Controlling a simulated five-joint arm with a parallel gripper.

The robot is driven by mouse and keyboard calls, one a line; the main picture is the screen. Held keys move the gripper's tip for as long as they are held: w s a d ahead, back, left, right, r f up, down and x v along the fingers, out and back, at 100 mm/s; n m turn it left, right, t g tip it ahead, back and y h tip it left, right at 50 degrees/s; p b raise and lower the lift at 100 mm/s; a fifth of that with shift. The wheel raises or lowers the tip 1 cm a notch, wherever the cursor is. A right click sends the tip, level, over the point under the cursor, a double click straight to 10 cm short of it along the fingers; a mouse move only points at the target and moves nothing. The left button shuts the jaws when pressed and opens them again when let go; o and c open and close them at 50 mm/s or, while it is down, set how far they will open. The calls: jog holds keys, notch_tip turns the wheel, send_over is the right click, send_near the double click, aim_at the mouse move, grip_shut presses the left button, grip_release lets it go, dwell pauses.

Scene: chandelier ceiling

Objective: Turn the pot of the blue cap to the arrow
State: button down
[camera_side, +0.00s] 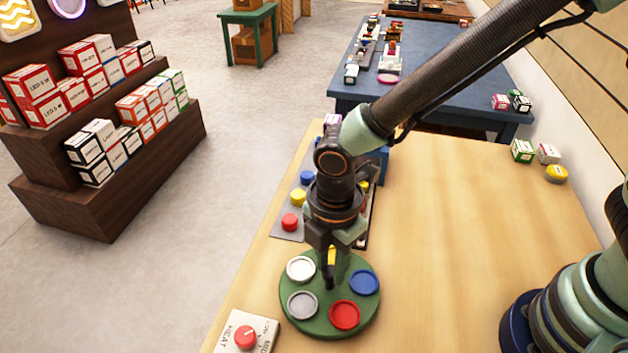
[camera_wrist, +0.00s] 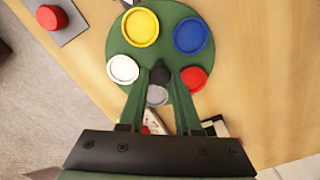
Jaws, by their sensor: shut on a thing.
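A round green turntable (camera_side: 325,318) lies on the wooden table, and it also shows in the wrist view (camera_wrist: 165,55). Around its rim sit round pots with coloured caps: blue (camera_side: 364,282), red (camera_side: 345,315), grey (camera_side: 302,305), white (camera_side: 300,268) and yellow (camera_side: 332,256). In the wrist view the blue cap (camera_wrist: 191,36) is at the upper right of the turntable, between yellow and red. My gripper (camera_side: 328,281) points down at the turntable's middle. It is shut on the dark centre knob (camera_wrist: 160,74). I cannot make out the arrow in either view.
A white box with a red dial (camera_side: 245,337) stands close to the turntable's near left. Behind my gripper lies a grey panel with red, blue and yellow buttons (camera_side: 292,221). The table right of the turntable (camera_side: 450,240) is clear.

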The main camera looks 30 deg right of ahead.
jog(key=shift+r+n, duration=0.1)
jog(key=shift+n, duration=0.4)
jog(key=n, duration=0.6)
jog(key=shift+n, duration=0.3)
jog(key=n, duration=0.6)
jog(key=shift+n, duration=0.3)
jog(key=c, duration=0.6)
grip_release()
